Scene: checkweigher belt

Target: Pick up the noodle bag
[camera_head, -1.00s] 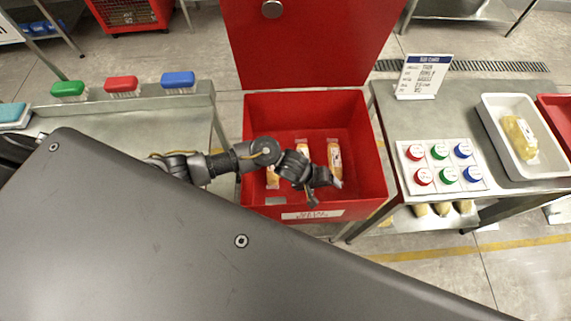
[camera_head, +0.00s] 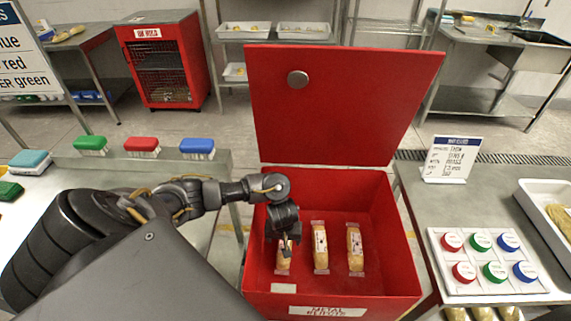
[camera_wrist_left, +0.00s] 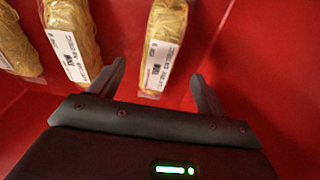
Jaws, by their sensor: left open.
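Three clear-wrapped yellow noodle bags with white labels lie in the red bin (camera_head: 404,270): a left one (camera_head: 283,264), a middle one (camera_head: 320,250) and a right one (camera_head: 355,250). My left gripper (camera_head: 290,243) is inside the bin over the left bag and partly hides it. In the left wrist view, the open fingers (camera_wrist_left: 160,84) stand either side of the near end of one bag (camera_wrist_left: 162,40), without visible contact. The other two bags show at that view's left. My right gripper is not in view.
The bin's red lid (camera_head: 340,110) stands open behind it. A left table (camera_head: 190,180) holds coloured brushes.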

